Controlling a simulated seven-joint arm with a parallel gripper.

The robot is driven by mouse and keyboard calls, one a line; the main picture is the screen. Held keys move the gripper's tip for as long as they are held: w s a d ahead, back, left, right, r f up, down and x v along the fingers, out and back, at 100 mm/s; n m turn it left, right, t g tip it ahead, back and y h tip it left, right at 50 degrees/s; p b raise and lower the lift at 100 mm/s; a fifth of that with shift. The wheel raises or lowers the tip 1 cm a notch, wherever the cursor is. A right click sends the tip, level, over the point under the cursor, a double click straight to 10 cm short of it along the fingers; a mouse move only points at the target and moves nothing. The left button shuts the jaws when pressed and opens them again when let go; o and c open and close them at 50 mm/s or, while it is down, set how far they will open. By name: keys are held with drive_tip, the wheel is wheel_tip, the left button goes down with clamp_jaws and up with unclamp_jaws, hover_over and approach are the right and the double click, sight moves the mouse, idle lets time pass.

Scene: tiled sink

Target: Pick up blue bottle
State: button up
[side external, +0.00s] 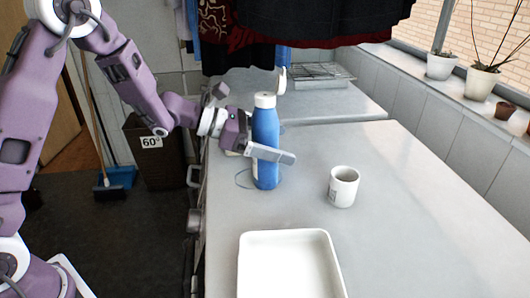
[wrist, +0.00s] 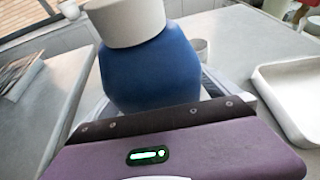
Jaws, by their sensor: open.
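The blue bottle (side external: 265,130) with a white cap stands upright on the grey counter in the side external view. In the wrist view the bottle (wrist: 150,72) fills the middle, close to the palm. My gripper (side external: 272,148) is open at the bottle's mid-height, with the bottle between its fingers. One grey finger crosses the front of the bottle in the side view; the other is mostly hidden behind it. I cannot tell whether either finger touches the bottle.
A white mug (side external: 343,188) stands on the counter to the bottle's right. A white tray (side external: 289,236) lies nearer the camera. A wire rack (side external: 318,74) is at the back, and potted plants (side external: 441,66) line the windowsill. The counter between bottle and mug is clear.

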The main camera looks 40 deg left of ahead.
drive_tip(key=c, duration=2.1)
drive_tip(key=shift+r, duration=0.1)
drive_tip(key=shift+c, duration=0.2)
